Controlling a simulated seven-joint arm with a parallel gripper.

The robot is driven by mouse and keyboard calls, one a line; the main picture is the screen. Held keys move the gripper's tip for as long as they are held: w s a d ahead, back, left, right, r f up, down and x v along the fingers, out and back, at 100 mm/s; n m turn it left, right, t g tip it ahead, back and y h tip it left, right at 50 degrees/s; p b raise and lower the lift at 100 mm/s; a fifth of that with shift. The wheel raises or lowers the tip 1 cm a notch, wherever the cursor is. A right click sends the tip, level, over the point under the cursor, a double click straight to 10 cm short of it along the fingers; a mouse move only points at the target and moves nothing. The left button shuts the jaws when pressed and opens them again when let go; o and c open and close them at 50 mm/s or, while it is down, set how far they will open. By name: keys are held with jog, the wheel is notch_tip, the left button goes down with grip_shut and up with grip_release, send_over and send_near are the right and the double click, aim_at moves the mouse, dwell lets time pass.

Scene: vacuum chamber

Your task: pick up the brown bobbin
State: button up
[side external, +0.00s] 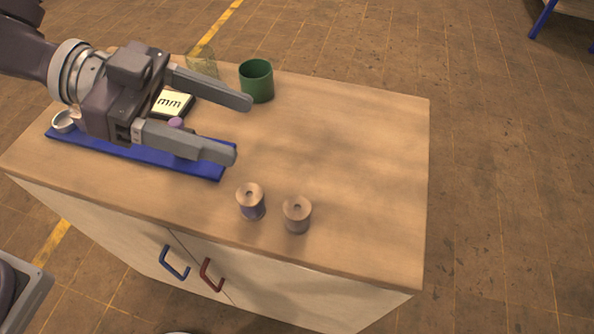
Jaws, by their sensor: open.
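Two bobbins stand upright near the front of the wooden cabinet top. The brown bobbin (297,215) is the right one, with brown winding between pale wooden flanges. The other bobbin (251,202), just left of it, has a dark purple winding. My gripper (243,129) is open and empty, with its fingers pointing right. It is above the left part of the top, up and to the left of both bobbins in the picture, and apart from them.
A blue tray (205,170) lies below my gripper, with a small white cup (65,122) at its left end. A green cup (257,82) stands at the back. A card marked "mm" (172,103), a purple item (176,123) and a clear glass (202,62) are near my gripper. The right side of the top is clear.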

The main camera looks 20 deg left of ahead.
send_near(293, 208)
jog(key=shift+w+d+f, duration=0.25)
jog(key=shift+w+d, duration=0.2)
jog(key=shift+w, duration=0.05)
jog(key=x, duration=0.7)
jog(key=shift+s+d, duration=0.1)
jog(key=shift+s, duration=0.25)
grip_shut()
